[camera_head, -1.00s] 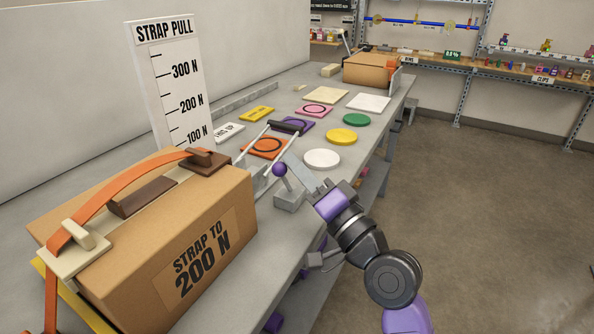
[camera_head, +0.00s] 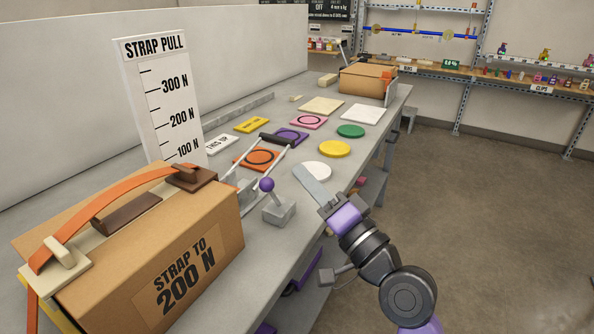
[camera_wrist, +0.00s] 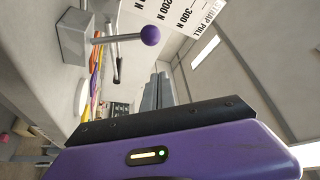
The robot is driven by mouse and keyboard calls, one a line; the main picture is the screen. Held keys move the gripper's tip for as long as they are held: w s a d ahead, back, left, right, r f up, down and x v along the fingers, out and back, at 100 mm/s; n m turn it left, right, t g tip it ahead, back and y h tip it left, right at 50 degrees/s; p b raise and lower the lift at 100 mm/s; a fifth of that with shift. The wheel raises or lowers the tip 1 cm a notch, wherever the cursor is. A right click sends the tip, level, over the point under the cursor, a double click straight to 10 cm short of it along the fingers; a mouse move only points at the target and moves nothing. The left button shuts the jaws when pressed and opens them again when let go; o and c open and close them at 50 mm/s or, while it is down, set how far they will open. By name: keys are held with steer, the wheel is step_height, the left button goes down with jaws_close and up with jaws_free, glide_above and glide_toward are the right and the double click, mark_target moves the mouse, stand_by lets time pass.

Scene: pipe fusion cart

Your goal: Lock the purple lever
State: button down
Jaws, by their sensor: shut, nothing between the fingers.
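The purple lever is a small purple ball knob (camera_head: 267,185) on a thin metal stem that leans slightly left and up from a grey block base (camera_head: 278,214) on the workbench. In the wrist view the knob (camera_wrist: 150,35) shows at the upper middle, with its stem running left to the grey base (camera_wrist: 76,38). My gripper (camera_head: 304,175) is to the right of the lever over the bench's front part. Its fingers are together, empty and apart from the knob. The closed fingers also show in the wrist view (camera_wrist: 158,92), with the knob off to their side.
A cardboard box (camera_head: 150,250) with an orange strap stands left of the lever. A metal frame with a dark handle bar (camera_head: 277,141) is just behind it. Coloured pads and discs, including a white disc (camera_head: 318,168), lie farther back. Open floor (camera_head: 490,220) is at right.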

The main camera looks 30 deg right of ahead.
steer(key=b+v, duration=0.1)
steer(key=v, duration=0.5)
steer(key=shift+s+d+r, duration=0.1)
steer(key=shift+d+r, duration=0.05)
steer(key=shift+d, duration=0.05)
steer(key=s+d+f+n+h, duration=0.1)
steer(key=s+d+f+h, duration=0.2)
steer(key=s+f+h, duration=0.45)
steer(key=s+a+f+n+g+y, duration=0.2)
steer(key=s+a+f+n+g, duration=0.3)
steer(key=s, duration=0.8)
steer(key=s+a+f+n+g+y, duration=0.1)
steer(key=s+a+f+n+y, duration=0.15)
steer(key=s+f, duration=0.75)
step_height(320, 180, up, 15)
steer(key=s+h+p, duration=0.1)
steer(key=s+p, duration=0.1)
steer(key=p, duration=1.1)
steer(key=shift+s+n, duration=0.35)
